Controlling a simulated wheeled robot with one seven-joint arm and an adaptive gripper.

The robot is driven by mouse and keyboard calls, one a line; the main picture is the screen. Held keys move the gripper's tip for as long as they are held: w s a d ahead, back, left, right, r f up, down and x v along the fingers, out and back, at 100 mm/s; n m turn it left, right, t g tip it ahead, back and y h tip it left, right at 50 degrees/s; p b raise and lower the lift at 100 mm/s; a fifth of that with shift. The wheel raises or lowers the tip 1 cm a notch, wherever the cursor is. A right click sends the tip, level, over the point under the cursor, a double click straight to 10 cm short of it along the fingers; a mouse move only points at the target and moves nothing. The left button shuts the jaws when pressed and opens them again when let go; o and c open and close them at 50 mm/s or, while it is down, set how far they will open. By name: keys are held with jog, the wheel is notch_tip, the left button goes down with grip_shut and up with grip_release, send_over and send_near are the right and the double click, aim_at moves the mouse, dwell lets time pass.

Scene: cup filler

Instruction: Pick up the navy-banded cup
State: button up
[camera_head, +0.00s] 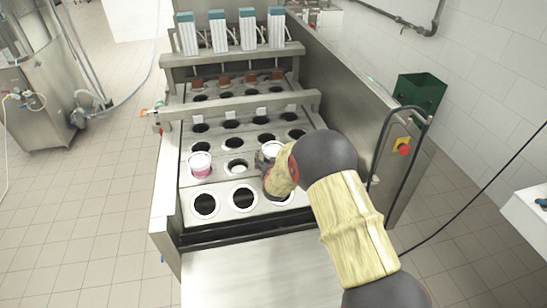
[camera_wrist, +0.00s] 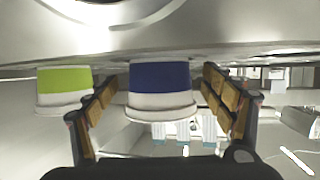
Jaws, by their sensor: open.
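The navy-banded cup (camera_wrist: 160,79) is white with a wide navy band and sits between my gripper's fingers in the wrist view, which looks upside down. My gripper (camera_wrist: 160,88) is open, with one finger on each side of the cup. A gap shows on the left; on the right the finger is close, and I cannot tell whether it touches. In the head view a white-rimmed cup with a dark side (camera_head: 270,149), likely the same one, stands in the plate beside my gripper, partly hidden by it.
A green-banded cup (camera_wrist: 63,85) stands close beside the left finger in the wrist view. A pink-marked cup (camera_head: 200,164) sits in the plate to the left in the head view. A metal crossbar (camera_head: 240,104) spans the filler behind. Empty holes lie in front.

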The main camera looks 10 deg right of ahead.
jog(key=shift+c, duration=0.9)
jog(key=c, duration=1.3)
jog(key=shift+r, duration=0.1)
jog(key=shift+c, duration=0.2)
